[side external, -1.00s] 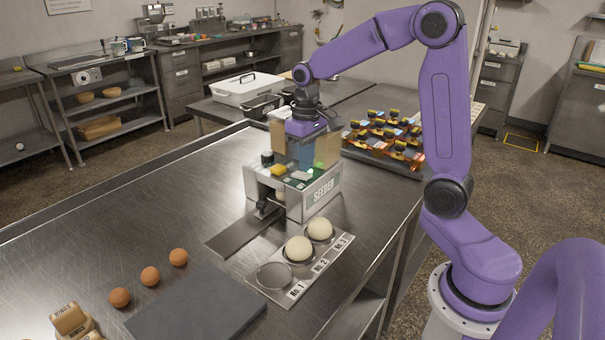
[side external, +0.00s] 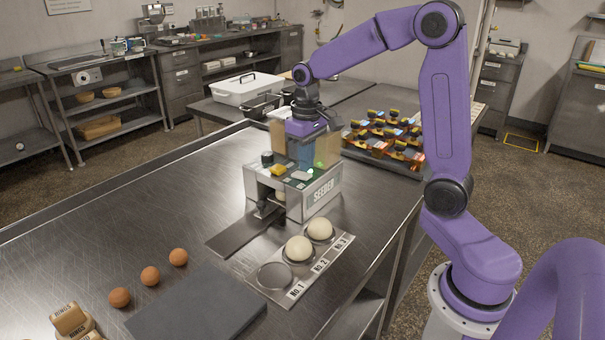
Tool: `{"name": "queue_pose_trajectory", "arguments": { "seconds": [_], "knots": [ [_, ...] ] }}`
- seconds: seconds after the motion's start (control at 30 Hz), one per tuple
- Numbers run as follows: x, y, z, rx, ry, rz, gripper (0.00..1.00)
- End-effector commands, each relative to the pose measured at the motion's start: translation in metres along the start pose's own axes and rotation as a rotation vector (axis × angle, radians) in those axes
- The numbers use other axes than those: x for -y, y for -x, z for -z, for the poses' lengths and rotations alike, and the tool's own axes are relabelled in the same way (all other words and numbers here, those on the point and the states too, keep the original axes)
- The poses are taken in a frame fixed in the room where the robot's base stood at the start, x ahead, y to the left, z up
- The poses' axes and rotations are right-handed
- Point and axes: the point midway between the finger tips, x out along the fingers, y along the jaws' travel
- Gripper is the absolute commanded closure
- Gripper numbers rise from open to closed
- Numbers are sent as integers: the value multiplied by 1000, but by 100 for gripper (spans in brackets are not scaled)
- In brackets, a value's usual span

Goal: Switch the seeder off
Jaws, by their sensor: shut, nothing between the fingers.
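The seeder (side external: 322,190) is a white box with a dark top panel, standing on the steel table. Its top carries a black knob (side external: 267,158), a yellow part (side external: 278,169), a pale plate and a green light (side external: 318,164) that glows. Clear coloured hoppers stand at its back. My gripper (side external: 302,135) points down over the back of the seeder's top. Its fingers are shut and empty, and their tips are largely hidden among the hoppers. I cannot tell whether they touch the seeder.
A tray (side external: 267,288) with two dough balls in No. 2 and No. 3 lies in front; No. 1 is empty. Several brown balls (side external: 150,276), a grey mat (side external: 195,308) and orange racks (side external: 385,140) are around.

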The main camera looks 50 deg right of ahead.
Motion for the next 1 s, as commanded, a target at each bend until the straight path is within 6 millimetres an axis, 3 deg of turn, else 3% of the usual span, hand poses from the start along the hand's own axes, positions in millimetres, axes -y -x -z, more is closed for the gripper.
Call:
{"name": "queue_pose_trajectory", "arguments": {
  "seconds": [1.0],
  "knots": [
    [0,-7,0,1,0,0,100]
  ]
}}
